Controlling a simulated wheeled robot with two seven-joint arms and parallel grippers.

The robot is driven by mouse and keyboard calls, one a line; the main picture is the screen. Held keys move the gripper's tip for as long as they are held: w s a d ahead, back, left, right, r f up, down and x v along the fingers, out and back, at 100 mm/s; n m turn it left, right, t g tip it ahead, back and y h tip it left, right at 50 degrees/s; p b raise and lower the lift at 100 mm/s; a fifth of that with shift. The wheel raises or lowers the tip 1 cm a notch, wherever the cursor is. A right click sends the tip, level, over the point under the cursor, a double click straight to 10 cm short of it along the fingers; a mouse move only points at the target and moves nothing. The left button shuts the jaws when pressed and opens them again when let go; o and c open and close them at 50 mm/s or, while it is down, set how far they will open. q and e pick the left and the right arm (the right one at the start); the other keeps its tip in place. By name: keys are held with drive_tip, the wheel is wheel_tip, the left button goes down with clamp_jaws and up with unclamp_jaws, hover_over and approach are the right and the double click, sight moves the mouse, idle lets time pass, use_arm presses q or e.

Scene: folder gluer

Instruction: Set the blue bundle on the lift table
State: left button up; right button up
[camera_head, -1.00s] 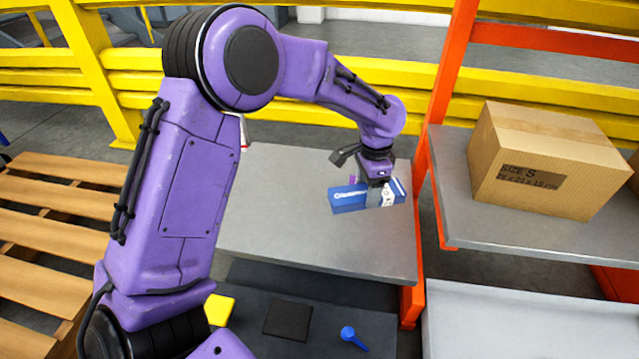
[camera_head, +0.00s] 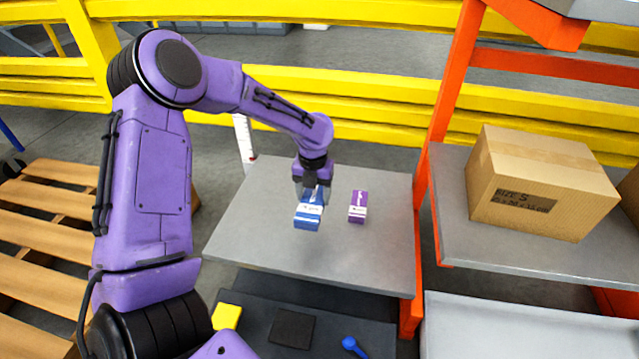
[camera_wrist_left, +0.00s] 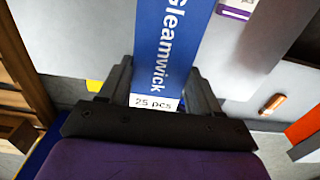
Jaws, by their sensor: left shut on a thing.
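The blue bundle (camera_head: 307,222) is a blue box with a white label band. My left gripper (camera_head: 312,193) is shut on it from above, over the grey lift table (camera_head: 255,225). In the left wrist view the blue bundle (camera_wrist_left: 165,45) reads "Gleamwick" and "25 pcs" and sits between the two fingers of the gripper (camera_wrist_left: 163,85). I cannot tell whether its underside touches the table top. My right gripper is not in view.
A purple bundle (camera_head: 357,208) stands on the table just right of the blue one. An orange-framed shelf with a cardboard box (camera_head: 540,185) is to the right. A wooden pallet (camera_head: 50,220) is at left. The table's left and front parts are clear.

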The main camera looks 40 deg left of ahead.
use_arm(q)
drive_tip(key=w+a+f+b, duration=0.1)
drive_tip(key=w+a+f, duration=0.1)
drive_tip(key=w, duration=0.1)
drive_tip(key=w+a+f+b, duration=0.1)
drive_tip(key=w, duration=0.1)
drive_tip(key=shift+w+a+f+b, duration=0.15)
drive_tip(key=shift+a+f+b, duration=0.15)
drive_tip(key=shift+f, duration=0.05)
drive_tip(key=w+a+f+b, duration=0.2)
drive_tip(key=f, duration=0.1)
drive_tip(key=w+f+b, duration=0.1)
drive_tip(key=w+f, duration=0.1)
drive_tip(key=shift+a+f, duration=0.1)
drive_tip(key=shift+a, duration=0.3)
wheel_tip(320, 180, down, 3)
drive_tip(key=shift+w+a+f+b, duration=0.1)
drive_tip(key=shift+w+f+b, duration=0.1)
drive_tip(key=shift+b, duration=0.7)
drive_tip(key=shift+r, duration=0.1)
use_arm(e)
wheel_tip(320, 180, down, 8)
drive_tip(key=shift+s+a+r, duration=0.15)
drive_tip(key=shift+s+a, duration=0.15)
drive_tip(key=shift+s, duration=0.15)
use_arm(q)
drive_tip(key=o, duration=1.2)
drive_tip(key=shift+c, duration=0.2)
